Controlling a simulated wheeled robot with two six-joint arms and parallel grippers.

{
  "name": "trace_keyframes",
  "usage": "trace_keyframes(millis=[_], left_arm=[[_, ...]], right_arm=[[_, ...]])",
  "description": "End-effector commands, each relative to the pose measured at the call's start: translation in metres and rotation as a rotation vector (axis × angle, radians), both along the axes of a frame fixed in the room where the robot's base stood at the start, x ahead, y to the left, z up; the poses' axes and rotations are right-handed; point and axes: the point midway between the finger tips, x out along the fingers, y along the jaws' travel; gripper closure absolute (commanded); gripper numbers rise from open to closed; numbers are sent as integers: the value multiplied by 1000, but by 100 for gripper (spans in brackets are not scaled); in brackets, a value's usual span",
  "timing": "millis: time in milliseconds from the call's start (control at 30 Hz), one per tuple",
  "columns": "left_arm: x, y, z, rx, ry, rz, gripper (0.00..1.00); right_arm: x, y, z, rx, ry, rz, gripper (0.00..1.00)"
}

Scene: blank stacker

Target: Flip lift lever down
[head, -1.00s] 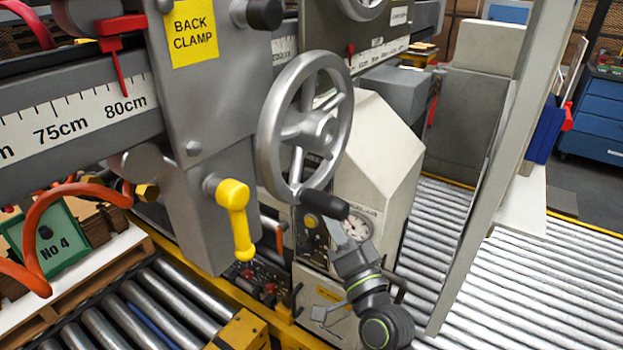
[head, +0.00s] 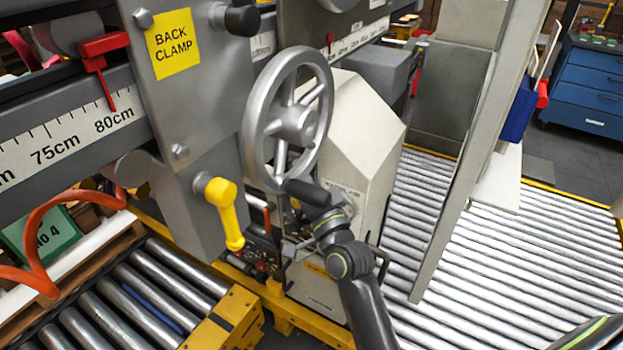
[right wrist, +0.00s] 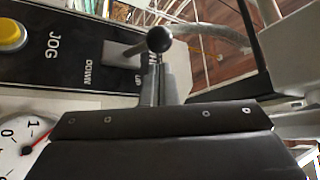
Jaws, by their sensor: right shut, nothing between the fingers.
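The lift lever (right wrist: 158,40) has a round black knob on a thin metal stem and shows in the right wrist view. It stands at the UP end of a black panel (right wrist: 75,48) marked JOG, DOWN and UP, partly covering the UP label. My right gripper (right wrist: 163,88) is shut and empty, its grey tip just below the knob in that picture; I cannot tell whether they touch. In the head view my right arm reaches up to the machine behind the handwheel's black handle, where the fingertips and lever are not clear. My left gripper is not in view.
A large grey handwheel (head: 252,125) stands close to my right arm. A yellow-handled crank (head: 228,210) is to its left. A pressure gauge (right wrist: 20,140) is at lower left in the wrist view. Roller conveyors (head: 520,250) lie on the right.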

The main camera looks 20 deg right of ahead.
Motion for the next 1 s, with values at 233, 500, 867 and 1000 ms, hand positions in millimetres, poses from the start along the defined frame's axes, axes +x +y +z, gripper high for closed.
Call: trace_keyframes(millis=[233,500,867,1000], left_arm=[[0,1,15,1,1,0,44],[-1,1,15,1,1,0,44],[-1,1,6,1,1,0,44],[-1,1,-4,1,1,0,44]], right_arm=[[22,2,9,-1,0,0,100],[26,2,9,0,0,0,100],[25,2,6,-12,-10,0,100],[25,2,4,-32,-27,0,100]])
